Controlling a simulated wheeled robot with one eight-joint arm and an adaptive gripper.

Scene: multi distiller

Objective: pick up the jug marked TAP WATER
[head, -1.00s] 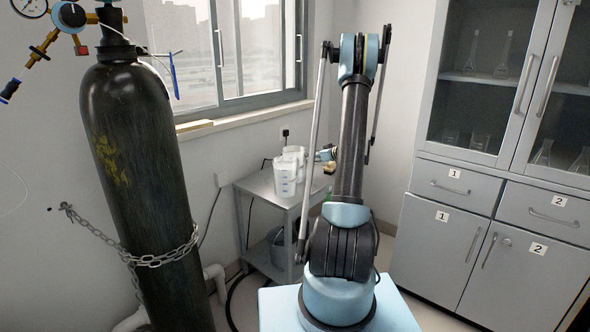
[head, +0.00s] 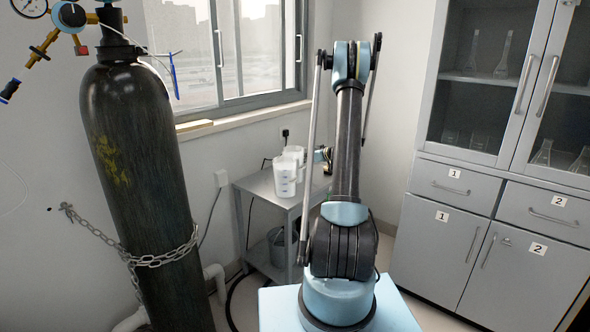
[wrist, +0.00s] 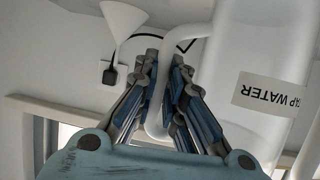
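A white jug marked TAP WATER (wrist: 258,65) fills the right of the wrist view, its label upside down in that picture. Its curved handle (wrist: 155,112) passes between the two fingers of my gripper (wrist: 164,72). The fingers look open, one on either side of the handle, with little gap. In the head view two white jugs, a front one (head: 284,178) and a rear one (head: 296,153), stand on a metal side table (head: 252,183). The TAP WATER label cannot be read there. My gripper (head: 323,156) shows just right of them, partly hidden by my arm.
A black gas cylinder (head: 135,160), held by a chain (head: 160,260), stands at the left. Grey cabinets (head: 440,240) are at the right. A window (head: 230,55) and sill are behind the table. A bucket (head: 277,248) sits on the lower shelf.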

